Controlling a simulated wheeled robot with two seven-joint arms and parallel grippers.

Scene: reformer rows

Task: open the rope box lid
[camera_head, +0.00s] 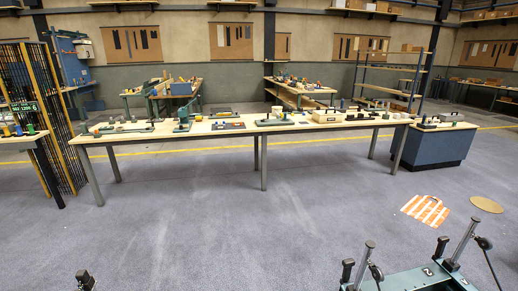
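No thing in the camera_head view can be surely told as the rope box or its lid. A small pale box (327,116) stands on the long workbench, too far off to tell whether it has a lid. A teal frame (420,279) with upright metal posts and black knobs stands on the floor at the bottom right, cut off by the picture edge. A dark block-like part (85,280) shows at the bottom left, mostly cut off. Neither of my grippers can be made out.
The long workbench (140,137) with several tools crosses the room ahead. A blue-grey cabinet (432,148) stands at its right end. An orange-striped mat (426,210) and a round tan disc (486,204) lie on the floor at right. The grey floor in the middle is clear.

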